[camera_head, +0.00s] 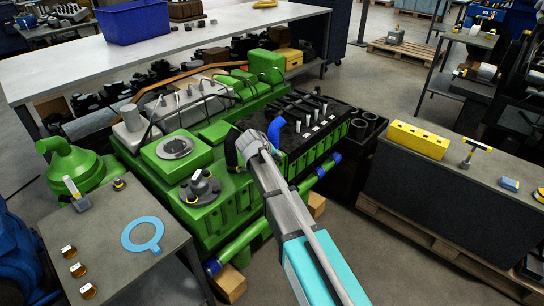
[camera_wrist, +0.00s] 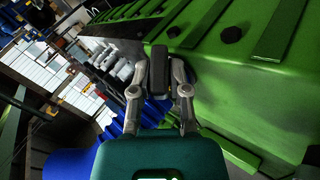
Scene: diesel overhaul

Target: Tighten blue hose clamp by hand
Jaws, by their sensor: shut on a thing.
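My gripper (camera_head: 247,142) is over the green engine (camera_head: 208,222) near its middle, beside a short blue hose (camera_head: 275,131). In the wrist view my gripper (camera_wrist: 159,75) is shut on a dark, rounded piece (camera_wrist: 159,72) between its fingertips. I cannot tell whether this piece belongs to the hose clamp. A ribbed blue hose (camera_wrist: 125,118) runs behind and left of the fingers. The clamp band cannot be made out in either view. A black curved part (camera_head: 232,148) sits just left of my gripper in the head view.
A grey table (camera_head: 105,262) at left front holds a light-blue ring (camera_head: 142,235) and small parts. A bench (camera_head: 455,178) at right holds a yellow block (camera_head: 418,139). A blue bin (camera_head: 132,20) stands on the back table. Green engine casing (camera_wrist: 225,60) rises close right of the fingers.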

